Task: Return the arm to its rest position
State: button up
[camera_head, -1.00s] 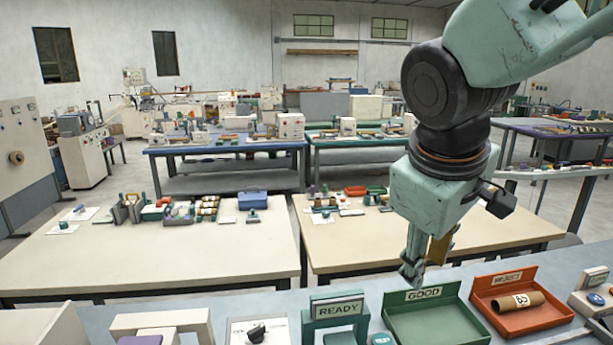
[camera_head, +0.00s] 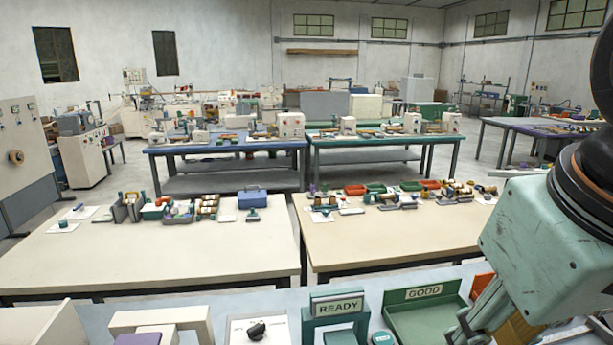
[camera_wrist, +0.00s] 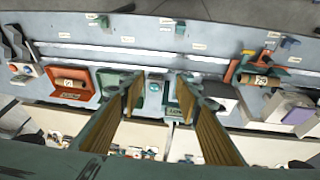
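My gripper (camera_head: 480,325) is at the lower right of the head view, in front of the bench's right end, with its lower part cut off by the frame edge. In the wrist view my gripper (camera_wrist: 158,92) has its two gold-lined fingers apart with nothing between them. It hangs above the bench, clear of what lies below. My arm runs out of the head view at the right edge.
The empty green GOOD tray (camera_head: 415,312) and the READY stand (camera_head: 337,305) are on the bench. The red-orange tray (camera_wrist: 70,92) holds a brown tube (camera_wrist: 70,83). Another tube (camera_wrist: 260,82) lies at right in the wrist view.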

jog(key=shift+s+a+f+m, duration=0.2)
jog(key=shift+s+m, duration=0.1)
jog(key=shift+s, duration=0.55)
jog(key=shift+s+a+f+m, duration=0.15)
jog(key=shift+s+m, duration=0.15)
jog(key=shift+s, duration=0.55)
